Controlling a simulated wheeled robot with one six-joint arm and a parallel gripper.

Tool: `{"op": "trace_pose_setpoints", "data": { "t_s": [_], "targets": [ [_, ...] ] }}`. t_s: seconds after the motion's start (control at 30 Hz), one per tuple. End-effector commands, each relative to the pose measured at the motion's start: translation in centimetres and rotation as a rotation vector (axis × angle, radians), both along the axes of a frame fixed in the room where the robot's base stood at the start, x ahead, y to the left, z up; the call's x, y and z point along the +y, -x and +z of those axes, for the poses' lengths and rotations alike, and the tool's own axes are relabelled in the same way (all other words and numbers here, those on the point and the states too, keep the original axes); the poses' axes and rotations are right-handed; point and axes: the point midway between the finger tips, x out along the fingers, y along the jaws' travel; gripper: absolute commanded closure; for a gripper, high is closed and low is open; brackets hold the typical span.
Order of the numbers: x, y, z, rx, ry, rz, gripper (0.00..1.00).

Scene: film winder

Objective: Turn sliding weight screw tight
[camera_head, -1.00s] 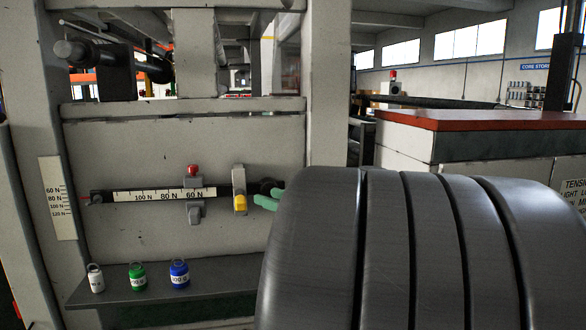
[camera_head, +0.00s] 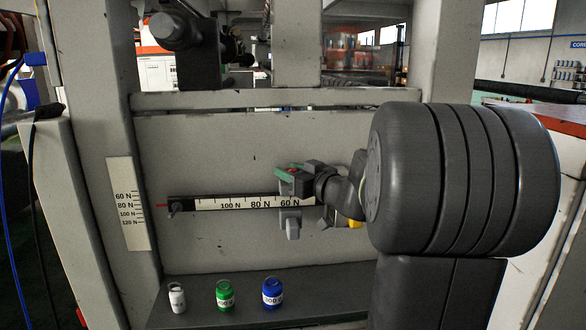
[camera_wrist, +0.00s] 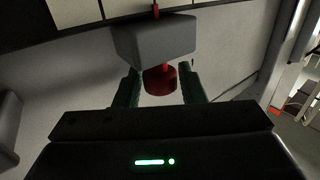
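The sliding weight (camera_head: 291,221) is a grey block on the scale bar (camera_head: 240,203), near the 60 N mark. Its red screw knob (camera_wrist: 160,80) sticks out from the grey block (camera_wrist: 155,40) in the wrist view. My gripper (camera_wrist: 160,73) has its two green fingers on either side of the knob, with narrow gaps showing, so it looks open around it. In the head view, my gripper (camera_head: 290,173) is at the top of the weight and mostly hides the red screw.
A yellow-knobbed clamp (camera_head: 355,223) is mostly hidden behind my arm. A force scale plate (camera_head: 127,204) is on the left post. The panel above the bar is clear.

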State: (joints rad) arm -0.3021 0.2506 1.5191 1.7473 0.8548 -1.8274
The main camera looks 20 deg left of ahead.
Motion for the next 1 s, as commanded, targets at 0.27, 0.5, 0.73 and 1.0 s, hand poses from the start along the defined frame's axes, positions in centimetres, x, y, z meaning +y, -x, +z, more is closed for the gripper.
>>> {"op": "trace_pose_setpoints", "data": {
  "t_s": [0.27,0.5,0.73,1.0],
  "targets": [
    [0.1,-0.06,-0.03,0.0,0.0,0.0,0.66],
    [0.09,-0.04,-0.04,0.0,0.0,0.0,0.94],
    [0.18,0.0,-0.38,0.0,0.004,-0.016,0.94],
    [0.32,0.06,-0.95,0.0,0.009,-0.094,0.94]
  ]
}}
